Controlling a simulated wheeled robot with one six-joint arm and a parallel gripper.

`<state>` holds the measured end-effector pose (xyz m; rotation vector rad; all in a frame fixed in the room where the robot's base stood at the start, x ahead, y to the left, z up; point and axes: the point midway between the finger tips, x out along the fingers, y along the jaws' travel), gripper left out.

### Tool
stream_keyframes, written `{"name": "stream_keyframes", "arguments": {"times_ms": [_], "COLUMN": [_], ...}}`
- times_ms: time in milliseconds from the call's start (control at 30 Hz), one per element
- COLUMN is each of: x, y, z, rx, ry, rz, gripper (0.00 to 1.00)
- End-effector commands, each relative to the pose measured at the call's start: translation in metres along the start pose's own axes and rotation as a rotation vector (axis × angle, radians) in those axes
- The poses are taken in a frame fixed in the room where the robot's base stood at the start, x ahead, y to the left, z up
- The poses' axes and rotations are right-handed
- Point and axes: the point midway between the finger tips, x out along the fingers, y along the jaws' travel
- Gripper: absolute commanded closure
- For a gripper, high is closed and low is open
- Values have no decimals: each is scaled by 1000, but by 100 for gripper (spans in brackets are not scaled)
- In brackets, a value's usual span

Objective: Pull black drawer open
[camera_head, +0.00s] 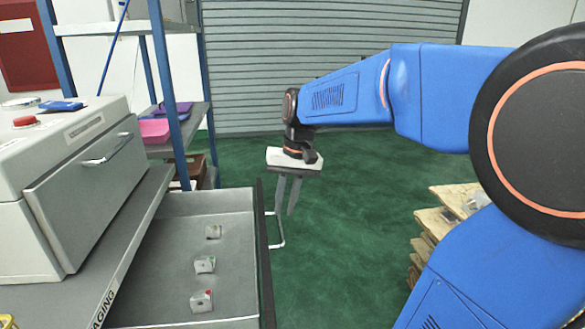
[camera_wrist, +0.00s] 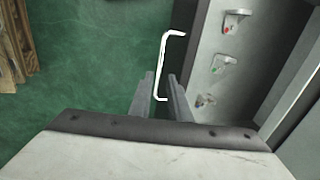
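The drawer (camera_head: 232,290) is pulled out from under the bench at the left. It has a grey inside and a thin black front panel (camera_head: 265,265). A pale bar handle (camera_head: 280,232) stands out from the front; the wrist view shows it whole (camera_wrist: 162,65). My gripper (camera_head: 286,205) points down at the far end of the handle. Its two fingers (camera_wrist: 161,92) are apart.
Three small metal castings (camera_head: 205,264) lie in the drawer. A grey machine (camera_head: 85,180) stands on the bench above. A blue-framed shelf (camera_head: 163,60) is behind. Stacked wooden pallets (camera_head: 430,220) are at the right. The green floor (camera_head: 345,210) in front of the drawer is clear.

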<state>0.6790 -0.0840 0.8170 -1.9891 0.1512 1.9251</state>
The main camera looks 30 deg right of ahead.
Motion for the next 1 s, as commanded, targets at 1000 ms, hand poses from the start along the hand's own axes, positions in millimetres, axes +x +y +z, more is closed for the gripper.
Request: {"name": "stream_keyframes", "arguments": {"times_ms": [1000], "x": [-127], "y": [0], "z": [0], "rx": [0], "ry": [1], "rz": [0], "gripper": [83]}}
